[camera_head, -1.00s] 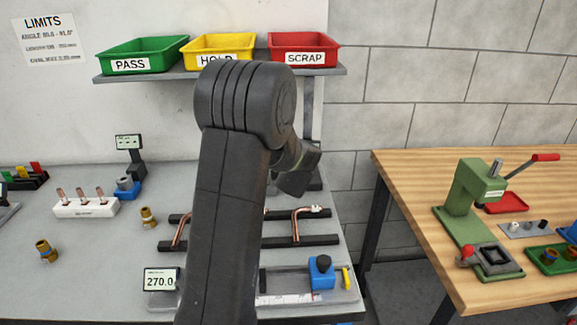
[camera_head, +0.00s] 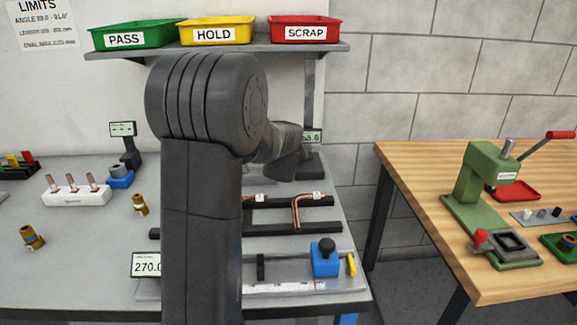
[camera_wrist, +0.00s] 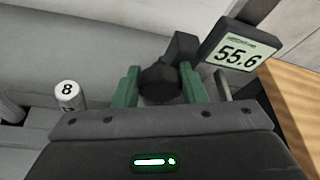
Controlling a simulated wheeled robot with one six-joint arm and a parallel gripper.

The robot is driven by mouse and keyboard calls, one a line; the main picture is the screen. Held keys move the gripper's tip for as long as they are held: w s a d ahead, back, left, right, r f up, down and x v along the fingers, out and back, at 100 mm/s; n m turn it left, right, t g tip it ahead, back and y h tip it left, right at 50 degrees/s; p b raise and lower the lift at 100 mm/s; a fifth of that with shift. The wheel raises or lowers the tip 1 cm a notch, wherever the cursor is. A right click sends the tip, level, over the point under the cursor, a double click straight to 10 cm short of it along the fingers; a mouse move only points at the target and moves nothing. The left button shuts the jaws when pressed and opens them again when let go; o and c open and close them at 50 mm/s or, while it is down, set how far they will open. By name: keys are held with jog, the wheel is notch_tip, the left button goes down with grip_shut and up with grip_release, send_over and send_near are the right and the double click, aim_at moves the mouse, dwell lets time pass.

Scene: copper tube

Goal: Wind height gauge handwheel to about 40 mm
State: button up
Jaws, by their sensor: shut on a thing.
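The height gauge display (camera_wrist: 237,53) reads 55.6 in the wrist view. Its edge also shows past my arm in the head view (camera_head: 313,137), below the shelf. My gripper (camera_wrist: 160,84) has its two green fingers on either side of a dark, faceted handwheel knob (camera_wrist: 160,81) and is shut on it. A dark block of the gauge (camera_wrist: 184,46) stands just behind the knob. In the head view my arm hides the handwheel and the gripper fingers.
A small cylinder marked 8 (camera_wrist: 68,92) stands left of my gripper. Bent copper tubes (camera_head: 297,211) lie on dark rails on the grey bench. A blue slider block (camera_head: 325,260) is on the measuring fixture. The wooden table (camera_head: 455,240) is at right, across a gap.

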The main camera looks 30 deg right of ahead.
jog(key=shift+a+f+n+h+b, duration=0.15)
jog(key=shift+n+h+b, duration=1.1)
jog(key=shift+b, duration=1.05)
jog(key=shift+n+y+b, duration=0.25)
jog(key=shift+n+b, duration=0.05)
jog(key=shift+n, duration=0.15)
jog(key=o, duration=1)
